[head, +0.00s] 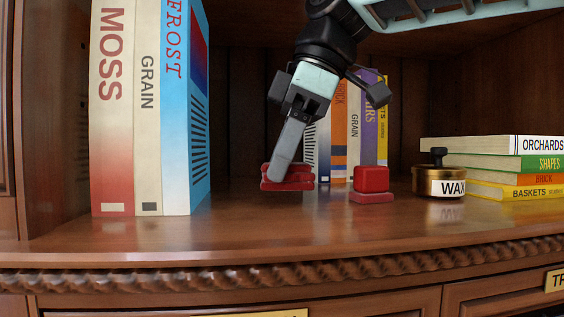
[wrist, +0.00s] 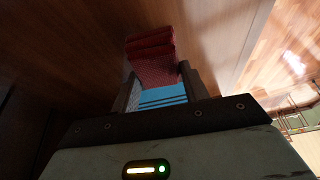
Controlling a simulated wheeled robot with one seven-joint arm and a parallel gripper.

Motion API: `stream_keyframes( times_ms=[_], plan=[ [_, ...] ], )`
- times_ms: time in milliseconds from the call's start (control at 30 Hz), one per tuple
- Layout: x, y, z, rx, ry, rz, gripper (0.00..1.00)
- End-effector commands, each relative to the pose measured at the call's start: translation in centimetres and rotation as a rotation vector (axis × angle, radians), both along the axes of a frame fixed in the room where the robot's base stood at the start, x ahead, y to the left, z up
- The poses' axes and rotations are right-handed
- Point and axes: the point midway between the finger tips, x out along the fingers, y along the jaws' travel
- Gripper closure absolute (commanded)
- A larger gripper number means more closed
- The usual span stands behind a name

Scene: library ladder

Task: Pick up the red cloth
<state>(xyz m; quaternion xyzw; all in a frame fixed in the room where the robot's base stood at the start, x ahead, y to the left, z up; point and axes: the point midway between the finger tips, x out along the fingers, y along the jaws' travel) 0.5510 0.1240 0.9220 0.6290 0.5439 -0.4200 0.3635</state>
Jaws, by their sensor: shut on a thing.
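A folded red cloth (head: 287,183) is at the middle of the shelf, between the tall books and a second red item. My gripper (head: 289,164) comes down onto it from above and is shut on it. In the wrist view the layered dark red cloth (wrist: 152,60) sticks out beyond the fingertips of my gripper (wrist: 158,76). The cloth is low, at or just above the shelf; I cannot tell whether it touches. The finger partly covers it in the head view.
A small red block-like item (head: 371,183) stands close to the right of the cloth. A brass wax tin (head: 438,180) and a stack of lying books (head: 497,163) are farther right. Tall books (head: 150,110) stand left, and more books (head: 352,125) stand behind. The shelf front (head: 270,225) is clear.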

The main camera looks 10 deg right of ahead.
Motion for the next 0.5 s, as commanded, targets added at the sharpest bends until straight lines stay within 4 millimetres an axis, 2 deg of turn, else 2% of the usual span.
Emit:
stream_keyframes(
  times_ms=[33, 133, 200, 500],
  plan=[
    [0.0, 0.0, 1.3, 0.000, 0.000, 0.001, 0.78],
    [0.0, 0.0, 2.9, 0.000, 0.000, 0.000, 0.78],
    [-1.8, 0.5, 2.3, -0.001, 0.000, 0.004, 0.78],
    [-7.9, 2.4, 2.2, -0.001, 0.000, 0.004, 0.78]
  ],
)
